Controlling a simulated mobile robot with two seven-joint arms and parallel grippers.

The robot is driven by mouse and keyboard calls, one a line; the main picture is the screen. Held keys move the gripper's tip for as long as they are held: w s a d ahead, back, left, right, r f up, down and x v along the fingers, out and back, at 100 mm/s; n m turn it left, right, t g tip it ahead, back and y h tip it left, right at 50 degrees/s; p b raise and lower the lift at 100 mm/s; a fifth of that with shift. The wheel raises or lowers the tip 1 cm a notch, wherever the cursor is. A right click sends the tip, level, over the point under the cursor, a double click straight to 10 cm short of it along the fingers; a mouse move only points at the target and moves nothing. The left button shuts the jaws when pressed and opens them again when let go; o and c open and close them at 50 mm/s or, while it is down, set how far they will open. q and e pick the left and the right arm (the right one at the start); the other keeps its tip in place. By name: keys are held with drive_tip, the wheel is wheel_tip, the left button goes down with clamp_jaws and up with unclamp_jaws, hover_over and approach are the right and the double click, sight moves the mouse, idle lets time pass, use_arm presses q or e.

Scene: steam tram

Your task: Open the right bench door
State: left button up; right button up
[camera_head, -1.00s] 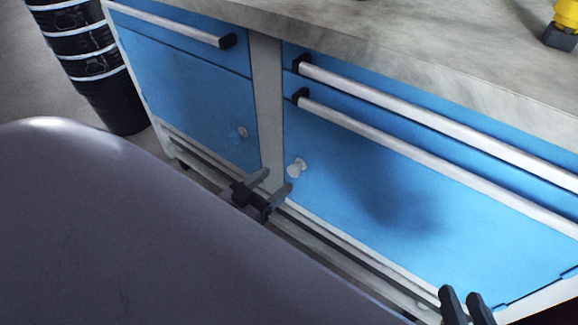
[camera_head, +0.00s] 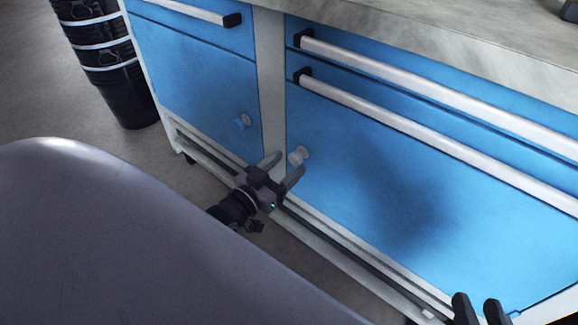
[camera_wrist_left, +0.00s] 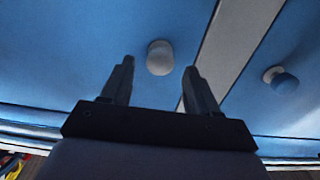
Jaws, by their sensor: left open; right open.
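The right bench door (camera_head: 400,215) is a blue panel, closed, below long pale handles. In the left wrist view the knob (camera_wrist_left: 160,57) appears between and slightly beyond my left fingertips (camera_wrist_left: 158,66), with no visible contact. My right gripper (camera_head: 477,302) is open at the bottom right edge, in front of the door's lower part; only its fingers show.
The smaller left door (camera_head: 195,90) is closed and has its own knob (camera_head: 241,121); a pale post (camera_head: 271,80) separates the doors. Long drawer handles (camera_head: 440,85) project above the right door. Stacked black buckets (camera_head: 110,65) stand at far left. Grey floor (camera_head: 60,105) is clear there.

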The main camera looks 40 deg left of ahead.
use_arm(q)
drive_tip(key=shift+w+d, duration=0.1)
drive_tip(key=shift+w, duration=0.8)
clamp_jaws()
drive_tip(key=shift+s, duration=0.15)
